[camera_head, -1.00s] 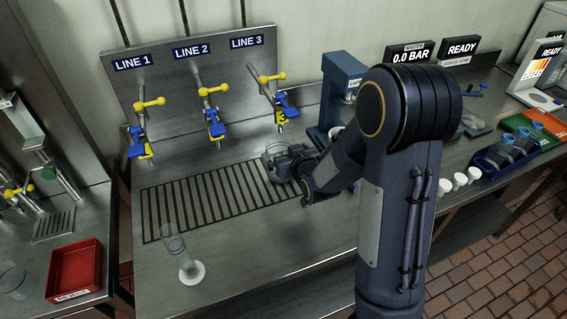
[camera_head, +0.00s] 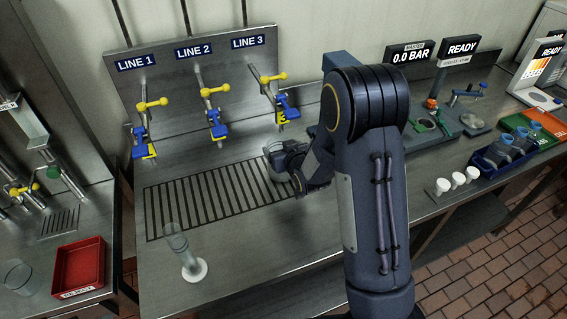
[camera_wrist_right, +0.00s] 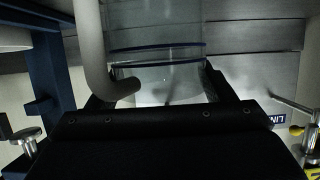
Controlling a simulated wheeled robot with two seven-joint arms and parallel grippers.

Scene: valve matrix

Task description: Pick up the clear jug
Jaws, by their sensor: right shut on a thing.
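The clear jug (camera_head: 273,163) is at the right end of the slatted drain grate, below and near the LINE 3 valve. My right gripper (camera_head: 290,162) is at its right side and partly hides it. In the right wrist view the jug (camera_wrist_right: 155,48) is a see-through cylinder with dark blue bands and a thick grey handle (camera_wrist_right: 92,50) on the left. There my right gripper (camera_wrist_right: 160,88) has a finger on each side of the jug and is shut on it. I cannot tell whether the jug's base touches the grate. My left gripper is not in view.
A red reject tray (camera_head: 78,268) and another clear vessel (camera_head: 18,277) are on the left bench. Valves with yellow handles (camera_head: 152,105) hang above the grate (camera_head: 210,200). White cups (camera_head: 458,180) stand at right.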

